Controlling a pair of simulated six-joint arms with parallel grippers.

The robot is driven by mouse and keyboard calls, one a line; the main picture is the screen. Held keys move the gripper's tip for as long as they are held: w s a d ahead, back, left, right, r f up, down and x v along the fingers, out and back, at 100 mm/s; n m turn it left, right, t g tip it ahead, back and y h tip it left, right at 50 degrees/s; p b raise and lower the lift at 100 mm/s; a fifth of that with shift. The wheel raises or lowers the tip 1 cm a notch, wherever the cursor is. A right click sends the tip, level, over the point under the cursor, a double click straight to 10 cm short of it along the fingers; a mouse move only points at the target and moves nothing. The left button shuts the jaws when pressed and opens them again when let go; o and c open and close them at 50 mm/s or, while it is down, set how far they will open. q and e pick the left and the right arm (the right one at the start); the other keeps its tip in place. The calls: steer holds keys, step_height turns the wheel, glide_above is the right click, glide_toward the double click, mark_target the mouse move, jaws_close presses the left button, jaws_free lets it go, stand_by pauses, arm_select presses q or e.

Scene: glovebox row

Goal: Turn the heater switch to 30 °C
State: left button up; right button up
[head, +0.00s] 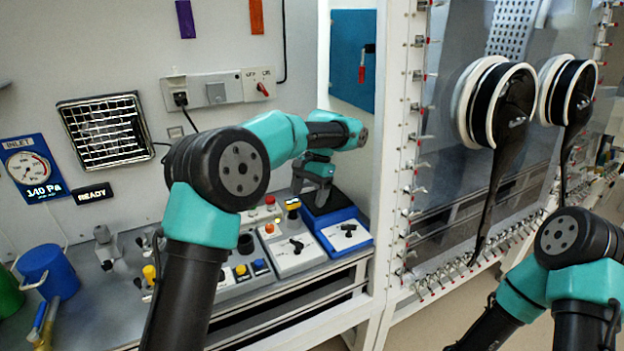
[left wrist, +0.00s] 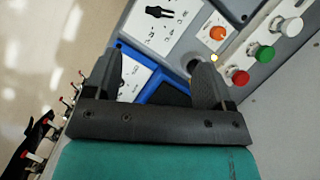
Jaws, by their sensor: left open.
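A blue box (head: 359,238) with a black top stands at the right end of the bench. Its front white panel bears a small black knob (head: 347,228) with marks around it; I take this as the heater switch, but the lettering is too small to read. My left gripper (head: 311,194) is over the box's black top, behind the knob. In the left wrist view the open, empty fingers (left wrist: 160,62) straddle part of the blue frame (left wrist: 150,92) and white panel (left wrist: 132,78); the knob is not clear there. My right arm shows at the right, its gripper out of frame.
A grey box (head: 292,262) with another black knob (head: 296,246) stands just left of the blue box. Further left are coloured buttons (head: 260,267) and a blue mug (head: 48,270). A white frame post (head: 383,150) rises right of the bench.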

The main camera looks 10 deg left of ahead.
arm_select(q)
steer(key=shift+v, duration=2.05)
